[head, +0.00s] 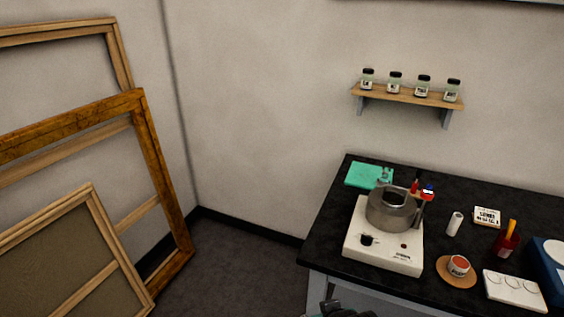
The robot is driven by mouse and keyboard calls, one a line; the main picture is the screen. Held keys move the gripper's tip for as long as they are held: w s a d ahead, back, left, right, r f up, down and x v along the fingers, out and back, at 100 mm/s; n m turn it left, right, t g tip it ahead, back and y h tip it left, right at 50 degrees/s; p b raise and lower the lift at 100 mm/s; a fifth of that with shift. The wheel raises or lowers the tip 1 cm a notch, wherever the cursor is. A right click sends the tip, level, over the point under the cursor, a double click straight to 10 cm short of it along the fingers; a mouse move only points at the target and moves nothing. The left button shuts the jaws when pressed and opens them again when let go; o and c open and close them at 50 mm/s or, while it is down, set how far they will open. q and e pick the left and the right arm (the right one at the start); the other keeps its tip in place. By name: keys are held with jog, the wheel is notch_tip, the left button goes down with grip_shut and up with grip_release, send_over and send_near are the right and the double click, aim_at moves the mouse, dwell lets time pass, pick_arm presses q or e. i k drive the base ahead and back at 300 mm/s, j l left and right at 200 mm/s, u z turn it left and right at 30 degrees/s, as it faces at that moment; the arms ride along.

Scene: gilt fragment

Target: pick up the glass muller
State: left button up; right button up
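A small clear-grey object (385,173), which may be the glass muller, shows at the right side of a teal slab (363,174) at the table's back left corner. The grey pot in front partly hides it, and it is too small to make out for sure. A dark piece of my own arm or gripper (342,309) shows at the bottom edge, in front of the table and well apart from the slab. It seems to be my right one; its fingers cannot be made out. My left gripper is not in view.
On the black table (328,237), a grey metal pot (391,212) sits on a white hotplate (383,246). Wooden frames (160,185) lean left; the floor between is clear.

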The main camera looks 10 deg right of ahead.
aim_at(383, 180)
jog(key=i+j+u, duration=0.2)
jog(key=u, duration=0.2)
jog(key=i+j+u, duration=0.1)
jog(key=i+u, duration=0.5)
jog(key=u, duration=0.2)
jog(key=i+z, duration=0.15)
jog(key=i, duration=0.25)
jog(key=i+j+z, duration=0.2)
jog(key=i, duration=0.25)
jog(key=i+l+z, duration=0.1)
jog(key=z, duration=0.35)
jog(key=i+z, duration=0.25)
jog(key=z, duration=0.15)
jog(key=i+z, duration=0.2)
jog(key=z, duration=0.25)
jog(key=i+j+z, duration=0.1)
jog(key=z, duration=0.3)
jog(key=i, duration=0.1)
